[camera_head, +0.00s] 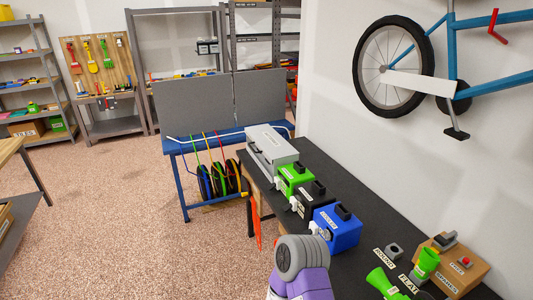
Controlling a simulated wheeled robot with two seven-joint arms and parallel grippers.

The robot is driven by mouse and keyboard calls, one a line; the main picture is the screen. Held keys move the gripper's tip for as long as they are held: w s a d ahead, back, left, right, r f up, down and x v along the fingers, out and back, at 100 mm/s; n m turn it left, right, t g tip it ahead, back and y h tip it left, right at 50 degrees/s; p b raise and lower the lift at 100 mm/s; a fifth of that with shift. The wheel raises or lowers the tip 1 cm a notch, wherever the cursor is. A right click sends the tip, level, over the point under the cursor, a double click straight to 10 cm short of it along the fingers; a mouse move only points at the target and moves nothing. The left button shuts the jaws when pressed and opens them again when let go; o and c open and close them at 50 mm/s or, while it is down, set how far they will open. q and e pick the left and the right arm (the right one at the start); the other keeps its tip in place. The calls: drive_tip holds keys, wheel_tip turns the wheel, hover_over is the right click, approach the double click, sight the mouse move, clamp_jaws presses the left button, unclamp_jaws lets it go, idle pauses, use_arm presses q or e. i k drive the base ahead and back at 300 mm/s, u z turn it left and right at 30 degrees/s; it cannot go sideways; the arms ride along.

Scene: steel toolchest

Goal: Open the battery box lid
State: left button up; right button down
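No box in view has a label that I can read as a battery box. On the dark bench (375,218) along the right wall stands a row of boxes: a light grey one (270,145) at the far end, a green one (296,178), a black one (314,200) and a blue one (337,228) nearest. The green, black and blue boxes have dark tops or handles, and the grey one has a flat, closed-looking top. I cannot tell which one is the battery box. A purple and grey part of my arm shows at the bottom middle, in front of the bench. Neither gripper's fingers show.
A bicycle (420,65) hangs above. Open floor lies left.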

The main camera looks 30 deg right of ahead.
sight(273, 147)
drive_tip(key=z, duration=1)
drive_tip(key=i, duration=1)
drive_tip(key=k, duration=0.55)
drive_tip(key=u, duration=1)
drive_tip(key=i, duration=1.4)
drive_tip(key=z, duration=0.3)
